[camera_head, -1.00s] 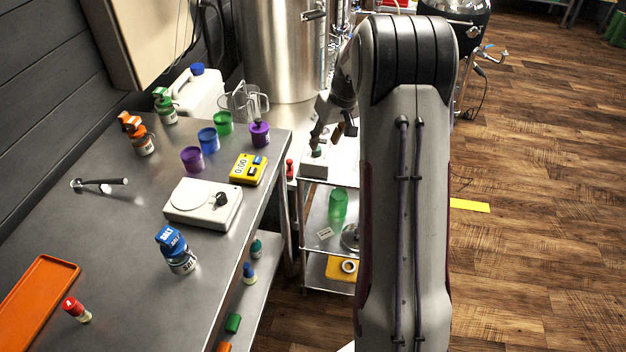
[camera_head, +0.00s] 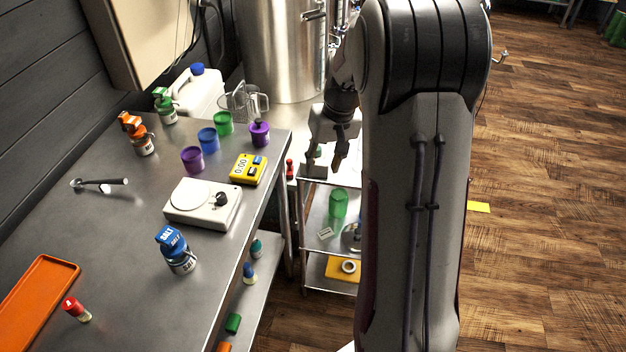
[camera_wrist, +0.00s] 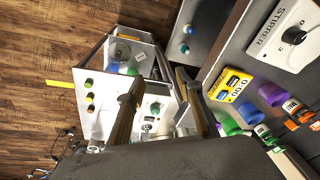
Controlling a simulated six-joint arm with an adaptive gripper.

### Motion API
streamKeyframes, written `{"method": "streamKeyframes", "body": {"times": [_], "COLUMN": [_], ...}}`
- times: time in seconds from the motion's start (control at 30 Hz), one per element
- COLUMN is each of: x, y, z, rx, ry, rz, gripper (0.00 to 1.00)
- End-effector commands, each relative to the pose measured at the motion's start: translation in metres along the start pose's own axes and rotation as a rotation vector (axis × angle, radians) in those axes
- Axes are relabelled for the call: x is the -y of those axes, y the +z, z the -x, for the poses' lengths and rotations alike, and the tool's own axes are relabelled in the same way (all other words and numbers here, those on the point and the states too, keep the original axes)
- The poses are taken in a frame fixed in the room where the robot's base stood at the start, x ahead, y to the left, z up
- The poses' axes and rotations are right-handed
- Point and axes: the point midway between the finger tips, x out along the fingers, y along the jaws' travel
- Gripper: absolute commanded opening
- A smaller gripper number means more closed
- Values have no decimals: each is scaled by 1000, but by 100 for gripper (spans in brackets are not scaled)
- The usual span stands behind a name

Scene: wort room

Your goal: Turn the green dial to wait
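In the wrist view a round green dial (camera_wrist: 155,108) stands on a white panel (camera_wrist: 104,122) on top of a small cart. It shows between the two fingers of my gripper (camera_wrist: 157,84), which are spread apart with nothing held. I cannot tell how far the fingertips are from the dial, or read its setting or any "wait" mark. In the head view my gripper (camera_head: 324,168) points down over the cart top and hides the dial and most of the panel.
A steel table (camera_head: 120,235) on the left holds a white stirrer (camera_head: 190,205), a yellow timer (camera_head: 247,169), cups and bottles. A steel vessel (camera_head: 285,50) stands behind. The cart's lower shelf carries a green cup (camera_head: 338,204). Wooden floor lies open at right.

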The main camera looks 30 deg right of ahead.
Motion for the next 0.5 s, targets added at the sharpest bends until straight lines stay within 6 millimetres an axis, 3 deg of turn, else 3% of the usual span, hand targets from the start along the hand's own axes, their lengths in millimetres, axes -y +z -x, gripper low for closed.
{"method": "streamKeyframes", "body": {"times": [0.5], "x": [29], "y": [39], "z": [32], "rx": [15], "ry": [16], "rz": [-13], "gripper": [36]}}
